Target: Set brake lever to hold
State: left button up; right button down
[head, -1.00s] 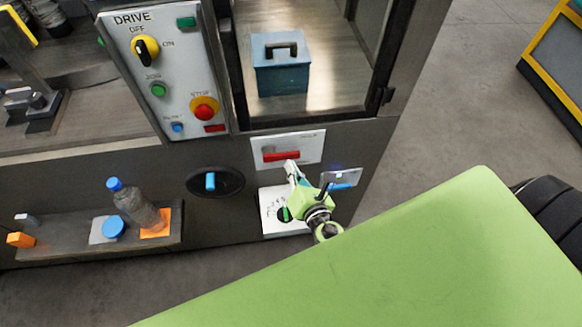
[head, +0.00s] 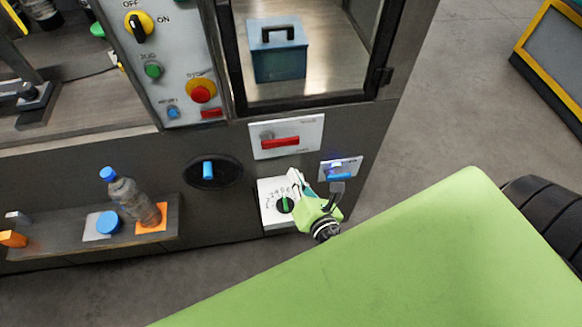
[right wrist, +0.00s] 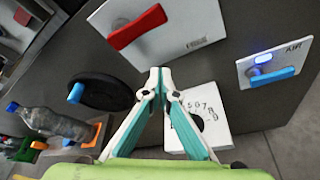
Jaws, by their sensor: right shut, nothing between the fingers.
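The red lever (head: 280,142) lies level across its white plate (head: 305,132), below the cabinet window. A round grey pivot shows near its left end. The plate's small print is too small to read. In the right wrist view the red lever (right wrist: 137,27) is beyond and above the fingertips, apart from them. My right gripper (head: 294,174) is shut and empty, just below the red lever's plate and in front of the white dial plate (head: 268,212). Its closed fingertips (right wrist: 160,76) show in the right wrist view. My left gripper is not in view.
A blue lever (head: 339,176) on the AIR plate, with a lit blue lamp, is right of my gripper. A blue handle (head: 207,170) in a black oval is to the left. A shelf (head: 60,238) holds a bottle (head: 135,198). The drive panel has a red stop button (head: 201,91).

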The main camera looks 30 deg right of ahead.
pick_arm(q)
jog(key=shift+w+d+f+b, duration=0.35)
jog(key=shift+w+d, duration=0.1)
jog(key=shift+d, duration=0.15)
pick_arm(e)
jog(key=v, duration=0.3)
jog(key=shift+a+r, duration=0.1)
jog(key=shift+a, duration=0.25)
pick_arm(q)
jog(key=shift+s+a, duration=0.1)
